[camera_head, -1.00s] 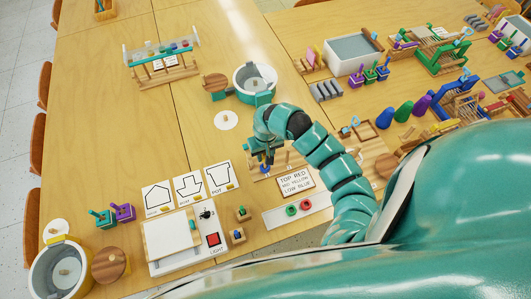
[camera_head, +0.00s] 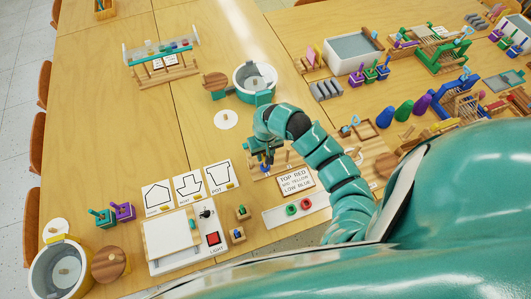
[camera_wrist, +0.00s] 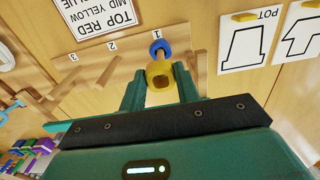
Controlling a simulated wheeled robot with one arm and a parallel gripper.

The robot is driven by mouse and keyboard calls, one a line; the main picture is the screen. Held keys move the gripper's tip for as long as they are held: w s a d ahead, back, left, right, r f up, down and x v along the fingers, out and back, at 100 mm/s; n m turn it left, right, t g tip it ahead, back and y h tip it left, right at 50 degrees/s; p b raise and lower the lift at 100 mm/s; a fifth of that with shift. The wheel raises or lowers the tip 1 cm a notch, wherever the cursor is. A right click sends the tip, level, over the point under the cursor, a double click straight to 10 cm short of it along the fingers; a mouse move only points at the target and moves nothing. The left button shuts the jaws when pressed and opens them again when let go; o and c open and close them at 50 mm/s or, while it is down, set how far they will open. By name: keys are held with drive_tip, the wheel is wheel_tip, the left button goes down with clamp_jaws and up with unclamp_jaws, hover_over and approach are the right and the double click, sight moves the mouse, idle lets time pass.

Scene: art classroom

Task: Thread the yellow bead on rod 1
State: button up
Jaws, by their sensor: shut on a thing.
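My gripper (camera_wrist: 159,90) is shut on the yellow bead (camera_wrist: 159,69), which sits between its fingertips in the wrist view. A blue bead (camera_wrist: 157,48) is just beyond the yellow one, at the base of rod 1 by the printed "1". The yellow bead is lined up with the blue bead and close to it. A brown patch shows at the yellow bead's centre; I cannot tell whether it is the rod's end or the hole. Rod 1 is mostly hidden. In the head view my gripper (camera_head: 268,154) is over the wooden rod board, with the bead hidden.
A sign (camera_head: 295,180) reads top red, mid yellow, low blue. A pale tray (camera_head: 272,219) near the front holds a green ring and a red ring. Rod 2 (camera_wrist: 95,83) and rod 3 (camera_wrist: 35,105) stand bare left of rod 1. Picture cards (camera_head: 219,178) lie to the left.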

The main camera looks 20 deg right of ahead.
drive_tip(key=shift+f+b, duration=0.3)
drive_tip(key=shift+f, duration=0.15)
idle(0.6)
drive_tip(key=o, duration=1)
drive_tip(key=shift+r, duration=0.1)
drive_tip(key=shift+r+p, duration=2.75)
drive_tip(key=shift+r, duration=5.9)
